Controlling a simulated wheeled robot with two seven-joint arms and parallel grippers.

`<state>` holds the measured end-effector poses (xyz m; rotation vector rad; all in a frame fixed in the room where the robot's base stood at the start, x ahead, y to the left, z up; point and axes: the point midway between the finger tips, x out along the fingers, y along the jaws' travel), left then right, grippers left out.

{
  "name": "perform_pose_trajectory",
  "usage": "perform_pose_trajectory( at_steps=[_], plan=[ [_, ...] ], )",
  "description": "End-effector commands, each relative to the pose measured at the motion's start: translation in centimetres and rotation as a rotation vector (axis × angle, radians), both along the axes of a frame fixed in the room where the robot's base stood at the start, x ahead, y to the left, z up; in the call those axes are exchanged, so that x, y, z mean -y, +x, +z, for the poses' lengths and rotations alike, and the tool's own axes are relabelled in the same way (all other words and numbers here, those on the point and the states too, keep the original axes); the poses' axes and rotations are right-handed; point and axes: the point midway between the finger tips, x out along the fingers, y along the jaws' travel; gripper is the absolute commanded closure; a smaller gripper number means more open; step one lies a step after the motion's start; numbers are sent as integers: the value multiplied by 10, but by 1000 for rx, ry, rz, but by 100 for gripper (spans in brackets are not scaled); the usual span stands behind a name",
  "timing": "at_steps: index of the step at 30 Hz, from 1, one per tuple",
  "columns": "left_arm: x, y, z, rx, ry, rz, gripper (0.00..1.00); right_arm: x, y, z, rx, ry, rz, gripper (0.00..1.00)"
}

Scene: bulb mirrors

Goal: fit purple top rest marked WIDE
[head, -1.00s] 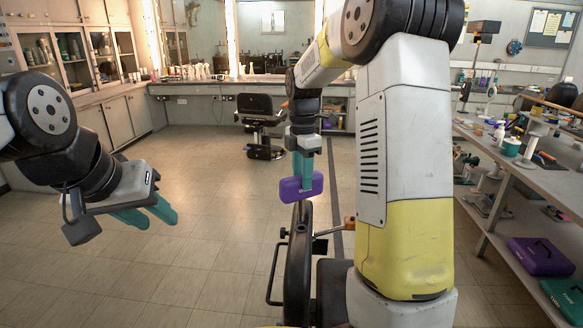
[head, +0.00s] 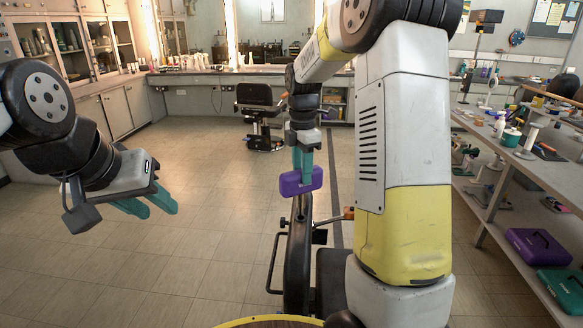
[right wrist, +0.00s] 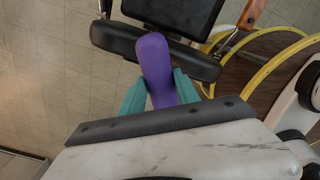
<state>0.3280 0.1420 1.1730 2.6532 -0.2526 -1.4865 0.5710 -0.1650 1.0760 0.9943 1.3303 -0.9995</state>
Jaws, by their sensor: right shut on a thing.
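The purple top rest (head: 301,182) is a rounded padded block held in the air. My right gripper (head: 302,164) is shut on it from above, and no marking is readable. In the right wrist view the purple rest (right wrist: 156,70) lies between the teal fingers, in front of a black padded part (right wrist: 110,38). In the head view a dark upright post (head: 298,250) of a chair-like frame stands below the rest. Whether the two touch I cannot tell. My left gripper (head: 146,203) is empty, its two teal fingers apart, at the left over open floor.
A workbench (head: 500,160) with bottles and tools runs along the right. A purple case (head: 538,248) and a teal case (head: 563,288) lie on its lower shelf. A black barber chair (head: 258,105) stands at the back. The floor at left is clear.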

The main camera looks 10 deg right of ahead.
Motion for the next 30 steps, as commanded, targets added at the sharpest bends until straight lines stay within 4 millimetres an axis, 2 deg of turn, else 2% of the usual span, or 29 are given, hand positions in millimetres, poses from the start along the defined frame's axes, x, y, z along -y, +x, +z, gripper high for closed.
perform_pose_trajectory(
  at_steps=[30],
  plan=[
    [0, 0, 0, 0, 0, 0, 64, 0, 0, -21, 0, 0, 0, 100]
  ],
)
